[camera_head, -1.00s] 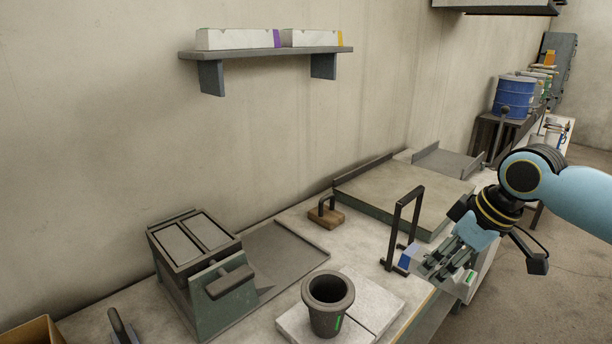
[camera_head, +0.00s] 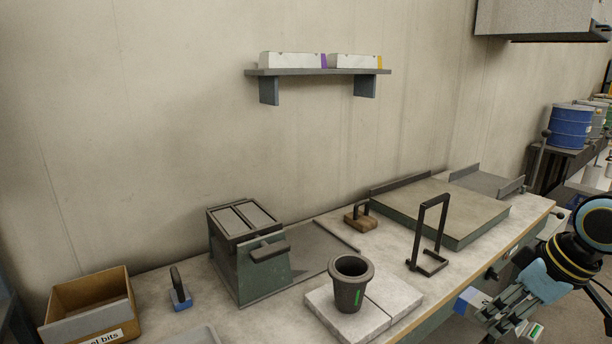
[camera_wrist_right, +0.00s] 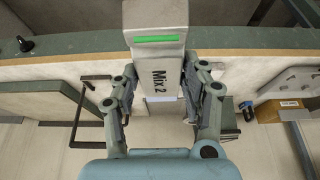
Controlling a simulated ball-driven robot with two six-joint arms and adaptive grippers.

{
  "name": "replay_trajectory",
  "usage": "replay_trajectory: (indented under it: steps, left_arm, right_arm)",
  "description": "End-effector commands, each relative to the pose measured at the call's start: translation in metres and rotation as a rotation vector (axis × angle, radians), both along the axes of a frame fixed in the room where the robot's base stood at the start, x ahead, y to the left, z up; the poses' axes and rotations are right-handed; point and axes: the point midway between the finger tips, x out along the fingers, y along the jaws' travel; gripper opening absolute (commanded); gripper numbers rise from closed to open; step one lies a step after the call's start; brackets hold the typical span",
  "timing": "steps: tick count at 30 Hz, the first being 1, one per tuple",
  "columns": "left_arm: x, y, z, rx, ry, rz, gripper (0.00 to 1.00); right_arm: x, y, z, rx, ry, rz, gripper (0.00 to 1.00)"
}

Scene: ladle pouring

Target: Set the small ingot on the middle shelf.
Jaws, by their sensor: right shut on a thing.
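My right gripper (camera_head: 500,308) is in the lower right of the head view, out past the front edge of the bench. In the right wrist view, its two fingers (camera_wrist_right: 160,88) are shut on a pale grey bar-shaped ingot (camera_wrist_right: 155,18) with a green stripe and the words "Mix 2". A wall shelf (camera_head: 275,72) holds two whitish bars, one with a purple end band (camera_head: 292,60) and one with a yellow band (camera_head: 353,61). I cannot tell which shelf is the middle one. My left gripper is not in view.
On the bench stand a dark crucible (camera_head: 350,290) on pale slabs, a black upright frame (camera_head: 432,235), a green-sided box (camera_head: 250,265), a wooden-based handle (camera_head: 360,220) and a cardboard box (camera_head: 90,300). A grey cabinet (camera_head: 540,20) hangs at upper right.

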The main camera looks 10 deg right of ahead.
Motion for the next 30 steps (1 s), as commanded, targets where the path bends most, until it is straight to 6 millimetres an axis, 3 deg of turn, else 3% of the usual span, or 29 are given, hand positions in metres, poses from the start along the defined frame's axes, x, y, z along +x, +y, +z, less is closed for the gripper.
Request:
replay_trajectory:
  steps: [5, 10, 19, 24, 30]
  left_arm:
    - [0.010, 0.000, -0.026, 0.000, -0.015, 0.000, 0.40]
    - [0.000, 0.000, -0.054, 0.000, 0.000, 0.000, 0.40]
    - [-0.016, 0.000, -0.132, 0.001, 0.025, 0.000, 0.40]
    - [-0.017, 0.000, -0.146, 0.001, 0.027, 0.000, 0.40]
    - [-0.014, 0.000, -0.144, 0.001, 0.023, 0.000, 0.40]
  right_arm:
    - [0.000, 0.000, -0.026, 0.000, 0.000, 0.001, 0.00]
    - [-0.001, 0.000, -0.055, 0.000, 0.002, 0.000, 0.00]
    - [-0.003, 0.000, -0.137, 0.000, 0.014, 0.000, 0.00]
    - [-0.003, 0.000, -0.153, 0.000, 0.017, 0.000, 0.00]
    - [-0.003, 0.000, -0.150, 0.000, 0.016, 0.001, 0.00]
